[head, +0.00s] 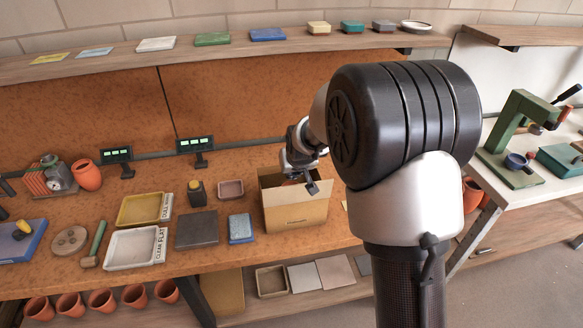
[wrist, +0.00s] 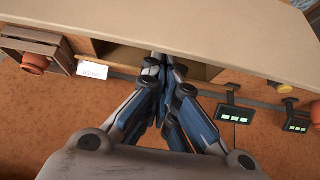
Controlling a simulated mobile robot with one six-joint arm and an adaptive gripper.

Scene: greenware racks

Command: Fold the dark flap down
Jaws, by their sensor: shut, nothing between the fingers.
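An open cardboard box (head: 295,214) stands on the workbench in the head view, below my gripper (head: 311,186). My gripper is shut and empty, with its fingertips at the box's open top. I cannot tell whether they touch the box. I cannot make out a dark flap apart from the gripper and the box's shaded opening. In the wrist view my gripper (wrist: 160,62) has its fingertips together, close under a broad tan surface (wrist: 170,25) that crosses the top. I cannot tell whether that surface is part of the box.
Two displays (head: 195,145) stand behind. A long shelf (head: 120,60) runs above. A green press (head: 515,130) stands on the right bench.

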